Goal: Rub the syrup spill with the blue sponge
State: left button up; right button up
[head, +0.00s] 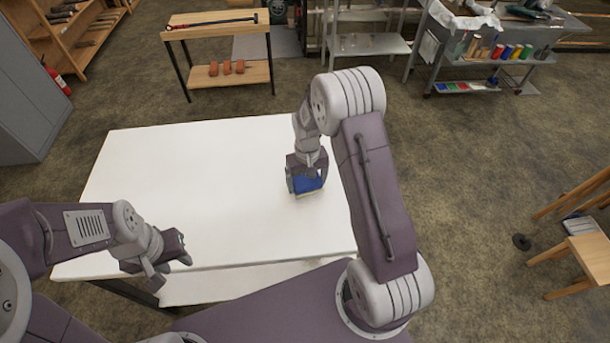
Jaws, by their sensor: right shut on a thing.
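The blue sponge (308,185) is held in my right gripper (306,181), low over the right part of the white table (215,165). A thin pale yellowish strip shows along its lower edge; I cannot tell whether it is part of the sponge or syrup. I cannot tell for sure whether the sponge touches the table. No syrup spill stands out on the bare tabletop; the area under the sponge and behind my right arm is hidden. My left gripper (168,268) is empty over the table's front left edge, its fingers apart.
The rest of the white tabletop is clear. Behind it stand a wooden bench (215,21) with a long tool and a metal cart (490,55) with coloured jars. A wooden stool (592,255) stands at the right. Open floor lies between.

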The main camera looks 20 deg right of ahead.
jog(key=r+p, duration=0.2)
jog(key=shift+s+d+r, duration=0.15)
jog(key=shift+d+r, duration=0.2)
jog(key=shift+r, duration=0.05)
jog(key=shift+a+r+p, duration=0.2)
jog(key=shift+r+p, duration=0.5)
jog(key=shift+r, duration=0.05)
jog(key=shift+r+p, duration=0.35)
jog(key=shift+r, duration=0.05)
jog(key=shift+d+r+p, duration=0.1)
jog(key=shift+r+p, duration=0.2)
jog(key=shift+r, duration=0.05)
